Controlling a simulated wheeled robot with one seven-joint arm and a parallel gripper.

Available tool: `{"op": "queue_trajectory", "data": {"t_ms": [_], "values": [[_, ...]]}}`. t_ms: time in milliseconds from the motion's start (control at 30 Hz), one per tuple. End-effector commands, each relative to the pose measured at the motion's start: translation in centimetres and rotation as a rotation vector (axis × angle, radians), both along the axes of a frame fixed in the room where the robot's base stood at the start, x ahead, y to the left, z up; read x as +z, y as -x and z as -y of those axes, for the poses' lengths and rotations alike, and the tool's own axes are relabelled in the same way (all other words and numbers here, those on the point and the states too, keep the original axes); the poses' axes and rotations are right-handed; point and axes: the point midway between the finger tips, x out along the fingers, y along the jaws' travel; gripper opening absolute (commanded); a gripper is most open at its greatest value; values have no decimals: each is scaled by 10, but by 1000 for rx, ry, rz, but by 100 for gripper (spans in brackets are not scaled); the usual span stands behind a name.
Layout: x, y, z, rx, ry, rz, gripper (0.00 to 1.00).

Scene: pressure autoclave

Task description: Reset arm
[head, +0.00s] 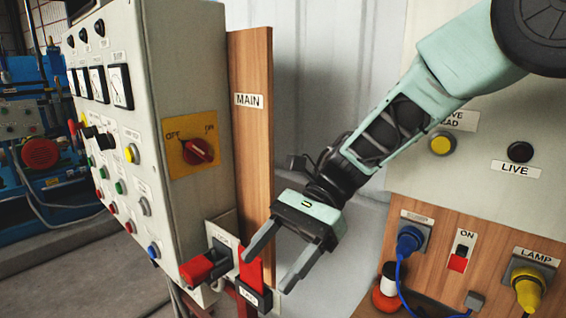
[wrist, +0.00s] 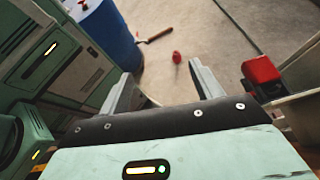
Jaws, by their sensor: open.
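My arm (head: 400,120) reaches in from the upper right of the head view, bent down and to the left. My gripper (head: 266,262) is open and empty, its two grey fingers spread and pointing down-left. It hangs in front of the wooden board, close to a red lever handle (head: 205,266) on a grey switch box; I cannot tell if a finger touches the box. In the wrist view my gripper (wrist: 158,85) has nothing between its fingers. A red part (wrist: 262,75), probably the handle, shows right of the fingers there.
A control cabinet (head: 150,60) with a yellow rotary switch (head: 193,144) stands at left. A panel at right holds a blue plug (head: 409,240), an ON switch (head: 459,256) and a yellow lamp plug (head: 527,286). A blue barrel (wrist: 104,35) stands on the floor (wrist: 200,30).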

Motion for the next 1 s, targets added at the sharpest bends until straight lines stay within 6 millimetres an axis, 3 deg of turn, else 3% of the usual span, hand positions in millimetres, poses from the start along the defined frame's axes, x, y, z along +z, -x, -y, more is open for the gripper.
{"op": "queue_trajectory", "data": {"t_ms": [367, 633, 767, 833, 933, 1000], "values": [[17, -24, -38, -430, 49, -134, 65], [39, -64, -55, -1042, 108, -490, 65], [41, -85, -36, -1492, 152, -874, 65], [34, -88, -17, -1735, 176, -1124, 65], [17, -77, 19, -2063, 201, -1509, 65], [0, -58, 47, -2282, 212, -1790, 65]]}}
